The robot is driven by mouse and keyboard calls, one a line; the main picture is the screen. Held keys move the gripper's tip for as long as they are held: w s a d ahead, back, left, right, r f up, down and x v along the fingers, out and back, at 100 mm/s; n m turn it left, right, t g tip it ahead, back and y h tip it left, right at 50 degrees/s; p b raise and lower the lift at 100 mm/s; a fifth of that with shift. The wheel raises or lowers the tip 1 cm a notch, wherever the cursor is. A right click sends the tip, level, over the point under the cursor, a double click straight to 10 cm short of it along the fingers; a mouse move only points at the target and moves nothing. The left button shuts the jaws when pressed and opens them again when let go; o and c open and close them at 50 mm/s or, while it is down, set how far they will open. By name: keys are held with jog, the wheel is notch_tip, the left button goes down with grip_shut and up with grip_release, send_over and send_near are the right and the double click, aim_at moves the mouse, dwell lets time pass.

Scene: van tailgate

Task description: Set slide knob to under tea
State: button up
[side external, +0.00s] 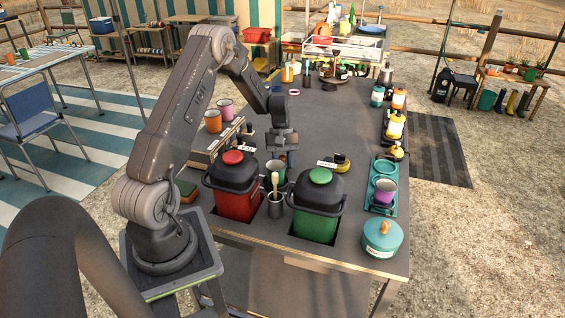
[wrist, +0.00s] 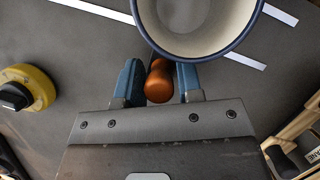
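The slide knob (wrist: 159,82), an orange-brown wooden piece, sits between the two blue fingertips of my gripper (wrist: 160,84) in the wrist view. The fingers lie close along both its sides and look shut on it. A pale mug with a dark blue rim (wrist: 199,22) is right beside the knob.
A yellow knob with a black top (wrist: 27,87) is left in the wrist view. A metal cup with a spoon (side external: 275,198) stands between the canisters. A teal tray (side external: 372,207) with a purple cup and a teal pot (side external: 382,238) are at right.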

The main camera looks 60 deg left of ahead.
grip_shut()
jog(key=s+a, duration=0.5)
jog(key=shift+s+a, duration=0.25)
jog(key=shift+o, duration=1.8)
grip_release()
jog(key=shift+r, duration=0.1)
jog(key=v, duration=1.3)
jog(key=shift+r, duration=0.35)
